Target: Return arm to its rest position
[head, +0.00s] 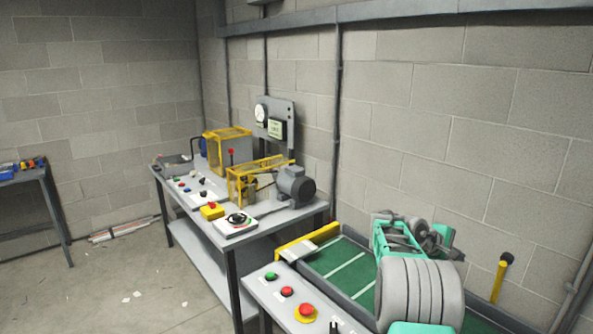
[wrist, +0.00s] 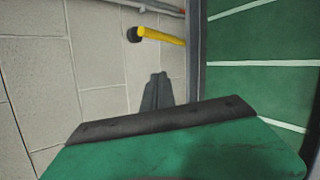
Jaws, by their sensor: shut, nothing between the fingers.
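My arm (head: 420,290), teal with grey ribbed sections, is folded at the lower right of the head view, in front of a green conveyor belt. I cannot make out the fingertips there. In the wrist view the dark fingers of my gripper (wrist: 157,82) are together, with nothing between them. They stand out past the dark edge of my green gripper body, against the block wall and clear of any object.
The conveyor belt (head: 345,268) has white stripes and a yellow guard (head: 307,240). A panel with buttons (head: 287,292) is in front of it. A yellow post (head: 499,280) with a black knob stands by the wall. A grey workbench (head: 270,226) bears guarded machinery. Floor at left is mostly open.

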